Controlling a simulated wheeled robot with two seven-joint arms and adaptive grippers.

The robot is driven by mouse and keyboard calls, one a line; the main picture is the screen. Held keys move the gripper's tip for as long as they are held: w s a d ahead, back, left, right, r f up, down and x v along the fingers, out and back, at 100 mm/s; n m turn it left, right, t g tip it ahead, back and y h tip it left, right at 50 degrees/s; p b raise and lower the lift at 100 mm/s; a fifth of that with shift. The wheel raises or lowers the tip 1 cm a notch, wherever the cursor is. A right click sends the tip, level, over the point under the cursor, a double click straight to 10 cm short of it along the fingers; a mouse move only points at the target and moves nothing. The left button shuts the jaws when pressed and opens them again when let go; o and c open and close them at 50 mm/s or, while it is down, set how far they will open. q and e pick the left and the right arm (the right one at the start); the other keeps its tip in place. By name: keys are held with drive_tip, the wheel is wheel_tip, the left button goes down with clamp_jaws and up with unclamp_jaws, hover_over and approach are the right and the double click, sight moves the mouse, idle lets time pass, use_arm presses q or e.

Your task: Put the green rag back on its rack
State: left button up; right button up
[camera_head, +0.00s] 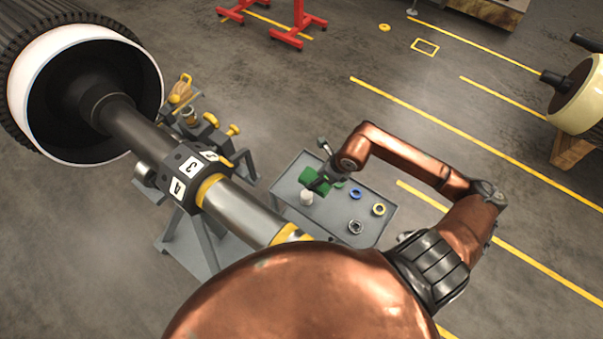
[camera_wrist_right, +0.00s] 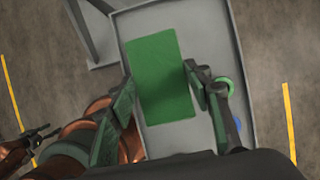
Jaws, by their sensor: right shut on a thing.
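The green rag (camera_head: 312,180) is a flat green piece at the left part of a grey tray-topped cart (camera_head: 382,203). In the right wrist view the rag (camera_wrist_right: 160,60) is a green rectangle between my fingers, in front of the cart's top. My right gripper (camera_head: 322,184) is shut on the rag; it also shows in the right wrist view (camera_wrist_right: 160,88). Whether the rag touches the tray is hard to tell. I cannot pick out a rack for the rag.
A white cylinder (camera_head: 306,197), a blue ring (camera_head: 355,193), a yellow ring (camera_head: 379,209) and a dark ring (camera_head: 355,227) are on the cart. A large rotor shaft (camera_head: 240,207) on a grey stand lies left of the cart. Floor right of the cart is clear.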

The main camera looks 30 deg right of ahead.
sight(310, 171)
drive_tip(key=w, duration=0.1)
drive_tip(key=w+f, duration=0.1)
drive_tip(key=w, duration=0.1)
drive_tip(key=w+f, duration=0.1)
drive_tip(key=shift+w, duration=0.25)
drive_tip(key=w+f, duration=0.2)
drive_tip(key=f, duration=0.1)
drive_tip(key=w+f, duration=0.1)
drive_tip(key=f, duration=0.1)
drive_tip(key=shift+w, duration=0.4)
drive_tip(key=shift+w+f, duration=0.15)
drive_tip(key=shift+f, duration=1.75)
drive_tip(key=shift+f, duration=0.15)
drive_tip(key=o, duration=1.1)
drive_tip(key=shift+r, duration=0.2)
